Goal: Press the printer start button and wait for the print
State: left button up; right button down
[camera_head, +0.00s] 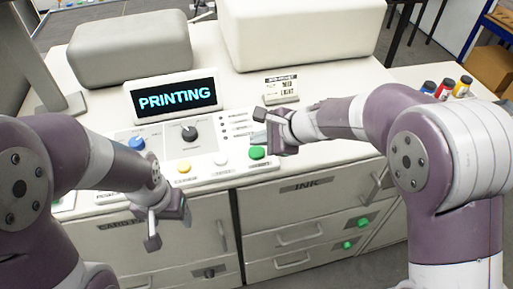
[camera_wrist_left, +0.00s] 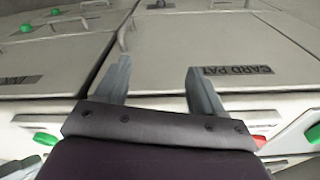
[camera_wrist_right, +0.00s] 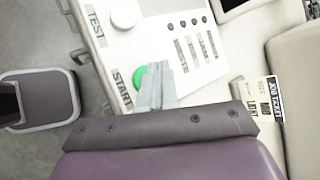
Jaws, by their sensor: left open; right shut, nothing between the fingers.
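The printer's control panel (camera_head: 205,163) spans the front of the white machine. Its screen (camera_head: 177,98) reads "PRINTING". The green start button (camera_head: 257,153) is at the panel's right end; it also shows in the right wrist view (camera_wrist_right: 146,78), labelled START. My right gripper (camera_head: 262,126) is shut and empty, its fingertips just beside the green button; I cannot tell whether they touch it. My left gripper (camera_head: 167,228) is open and empty in front of the drawer fronts, below the panel. In the left wrist view its fingers (camera_wrist_left: 152,85) stand apart before the card path door.
A yellow button (camera_head: 183,167), a white button (camera_head: 221,159), a blue knob (camera_head: 136,143) and a black dial (camera_head: 189,133) sit on the panel. A job ticket (camera_head: 281,87) stands on the top. Ink bottles (camera_head: 445,88) are at the right. Drawers (camera_head: 300,235) have protruding handles.

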aim_at(259, 153)
jog(key=shift+r+p, duration=1.7)
jog(key=shift+r, duration=0.65)
